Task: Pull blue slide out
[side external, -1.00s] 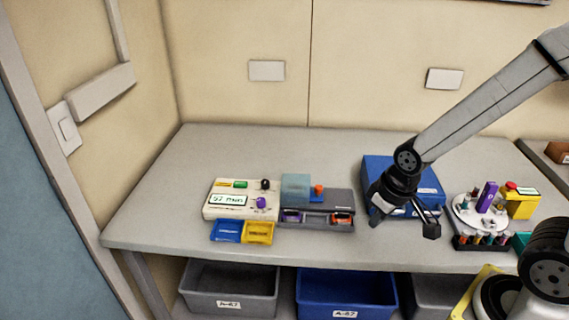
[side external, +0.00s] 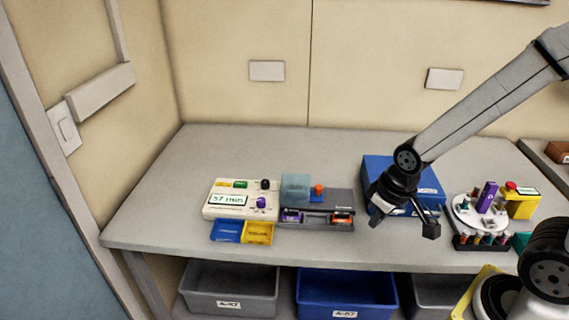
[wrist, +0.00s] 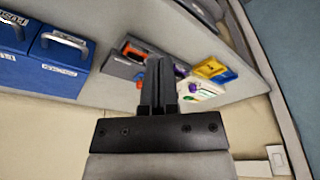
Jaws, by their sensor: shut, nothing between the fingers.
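A blue tray-like slide (side external: 227,231) sticks out at the front of a white device (side external: 238,199), left of a yellow one (side external: 259,232). In the wrist view the blue slide (wrist: 208,68) shows at the right, beside the yellow one (wrist: 224,77). My gripper (side external: 376,217) is well to the right of the slide, low in front of a large blue box (side external: 428,180), and apart from the slide. In the wrist view its fingers (wrist: 158,82) are together with nothing between them, and they hide part of the devices behind.
A grey device (side external: 329,205) with purple and orange parts stands between the slide and my gripper. A round white holder (side external: 479,214) and a tube rack (side external: 482,242) are at the right. The back left of the table is clear. Bins (side external: 345,297) sit below.

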